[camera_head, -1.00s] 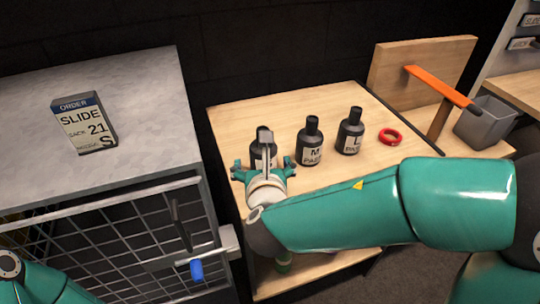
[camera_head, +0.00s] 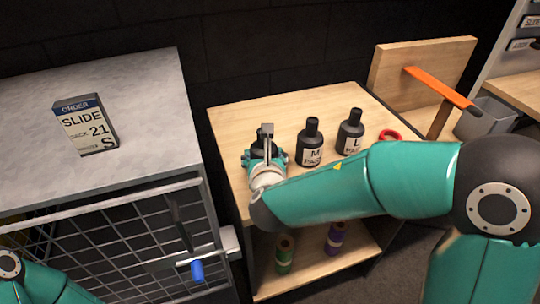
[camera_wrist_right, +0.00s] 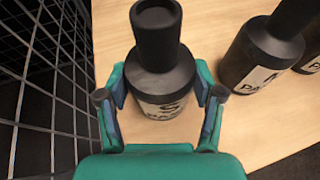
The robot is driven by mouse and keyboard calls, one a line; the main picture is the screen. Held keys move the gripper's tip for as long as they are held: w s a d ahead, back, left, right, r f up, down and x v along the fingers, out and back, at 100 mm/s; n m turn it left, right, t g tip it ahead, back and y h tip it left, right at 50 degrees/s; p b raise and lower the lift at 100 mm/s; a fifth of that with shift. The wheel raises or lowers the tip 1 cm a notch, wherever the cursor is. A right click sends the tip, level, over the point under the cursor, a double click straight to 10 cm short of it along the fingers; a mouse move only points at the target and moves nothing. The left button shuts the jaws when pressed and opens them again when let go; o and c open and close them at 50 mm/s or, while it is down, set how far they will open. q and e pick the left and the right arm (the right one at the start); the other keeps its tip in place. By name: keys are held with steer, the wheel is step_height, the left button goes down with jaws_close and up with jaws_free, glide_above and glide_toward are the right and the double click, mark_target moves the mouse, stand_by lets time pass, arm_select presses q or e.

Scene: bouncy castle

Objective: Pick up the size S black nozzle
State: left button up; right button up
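The size S black nozzle (camera_wrist_right: 160,75) stands upright on the wooden table, its S label facing the wrist camera. In the head view it is mostly hidden behind my right gripper (camera_head: 265,158). In the right wrist view the fingers of my right gripper (camera_wrist_right: 161,85) are spread on both sides of the nozzle's body, close to it. I cannot tell whether they touch it. The black M nozzle (camera_head: 311,145) and L nozzle (camera_head: 351,132) stand to its right. Only part of my left arm shows at the lower left, without its gripper.
A red ring (camera_head: 390,136) lies right of the L nozzle. An order box (camera_head: 86,124) marked SLIDE, 21, S stands on the grey cabinet. A wire grid (camera_head: 110,240) is left of the table (camera_head: 240,113). Green (camera_head: 284,254) and purple (camera_head: 335,238) items stand on the lower shelf.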

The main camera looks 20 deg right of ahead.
steer(key=c, duration=0.6)
steer(key=shift+r, duration=0.15)
steer(key=shift+c, duration=0.2)
